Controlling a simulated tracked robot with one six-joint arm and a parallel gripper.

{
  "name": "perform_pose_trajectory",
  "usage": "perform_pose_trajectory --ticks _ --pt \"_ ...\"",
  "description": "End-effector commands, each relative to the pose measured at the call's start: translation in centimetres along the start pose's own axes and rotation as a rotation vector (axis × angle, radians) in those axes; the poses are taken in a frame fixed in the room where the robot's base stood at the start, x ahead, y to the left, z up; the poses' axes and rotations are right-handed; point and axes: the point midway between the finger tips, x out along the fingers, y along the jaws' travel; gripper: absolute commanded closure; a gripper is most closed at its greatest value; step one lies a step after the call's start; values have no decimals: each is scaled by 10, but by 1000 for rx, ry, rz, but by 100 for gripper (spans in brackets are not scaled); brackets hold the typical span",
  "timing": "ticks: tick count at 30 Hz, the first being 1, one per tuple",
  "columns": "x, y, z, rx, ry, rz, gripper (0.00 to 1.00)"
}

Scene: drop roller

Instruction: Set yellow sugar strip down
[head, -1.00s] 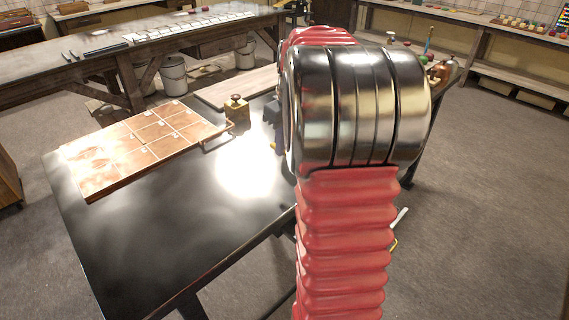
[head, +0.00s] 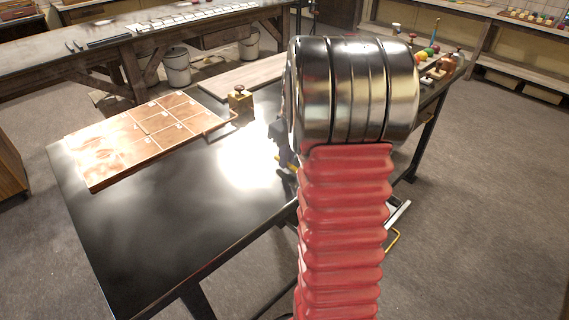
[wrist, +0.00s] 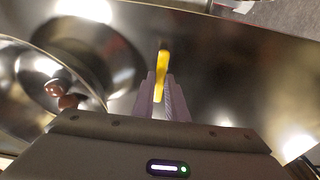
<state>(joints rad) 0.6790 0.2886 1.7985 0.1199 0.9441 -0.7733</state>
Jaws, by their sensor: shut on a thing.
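The yellow sugar strip (wrist: 162,66) shows in the wrist view, held between the two fingers of my gripper (wrist: 161,88), with its far end sticking out past the fingertips. My gripper is shut on it. Below it is the dark, shiny tabletop (wrist: 225,75); I cannot tell whether the strip touches it. In the head view my arm hides most of the gripper (head: 284,160), and only a small bit of yellow shows beside the arm, over the black table (head: 165,225).
In the head view a copper tray (head: 110,158) with a grid and a wooden block with a knob (head: 240,103) stand on the table. The table's front left is clear.

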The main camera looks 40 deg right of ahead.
Motion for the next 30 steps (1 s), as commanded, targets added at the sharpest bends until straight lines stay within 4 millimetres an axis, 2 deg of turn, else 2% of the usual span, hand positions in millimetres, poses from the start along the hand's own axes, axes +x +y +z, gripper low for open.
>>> perform_pose_trajectory --ticks 5,16,17,24,30 --pt "18 0 3 1 0 0 100" --pt "20 0 4 1 0 0 100" --pt "20 0 3 1 0 0 86" --pt "20 0 3 1 0 0 69" --pt "20 0 4 1 0 0 69"
